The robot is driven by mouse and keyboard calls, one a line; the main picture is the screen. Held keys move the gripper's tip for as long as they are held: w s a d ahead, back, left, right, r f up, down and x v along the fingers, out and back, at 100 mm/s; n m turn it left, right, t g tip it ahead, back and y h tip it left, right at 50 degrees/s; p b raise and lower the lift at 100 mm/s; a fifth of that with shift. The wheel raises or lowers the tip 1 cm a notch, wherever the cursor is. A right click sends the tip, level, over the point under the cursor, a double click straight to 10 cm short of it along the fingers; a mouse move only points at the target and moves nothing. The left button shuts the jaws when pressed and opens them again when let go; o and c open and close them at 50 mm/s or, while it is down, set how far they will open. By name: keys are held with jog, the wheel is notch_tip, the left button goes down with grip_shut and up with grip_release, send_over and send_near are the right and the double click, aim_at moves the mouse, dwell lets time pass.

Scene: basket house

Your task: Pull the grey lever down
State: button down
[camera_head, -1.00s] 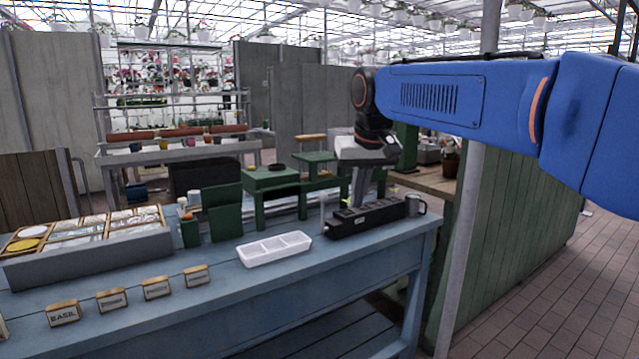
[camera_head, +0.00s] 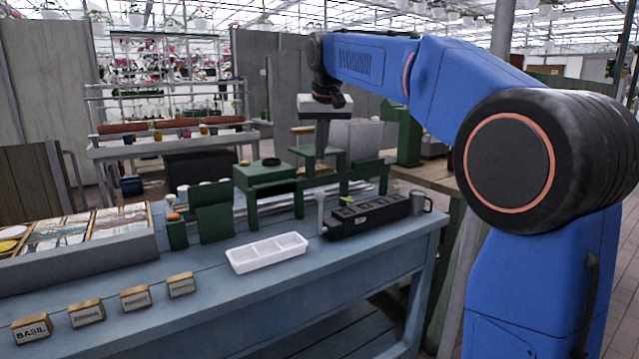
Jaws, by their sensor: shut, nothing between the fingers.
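A slim pale grey upright piece with a wider top (camera_head: 321,207), which looks like the grey lever, stands at the left end of the black multi-cell tray (camera_head: 368,213) on the blue table. My gripper (camera_head: 320,156) points down with its fingers shut and empty. In the picture it is above the lever's top, with a visible gap. How far apart they are in depth I cannot tell. The lever's base is partly hidden beside the tray.
Green stands (camera_head: 266,175) are behind the lever. Wooden name blocks (camera_head: 181,285) line the table's front. The table's front right is clear.

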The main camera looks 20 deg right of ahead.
notch_tip(320, 180, down, 10)
jog(key=shift+s+r, duration=0.15)
jog(key=shift+r, duration=0.1)
dwell(0.7)
jog(key=shift+s, duration=0.15)
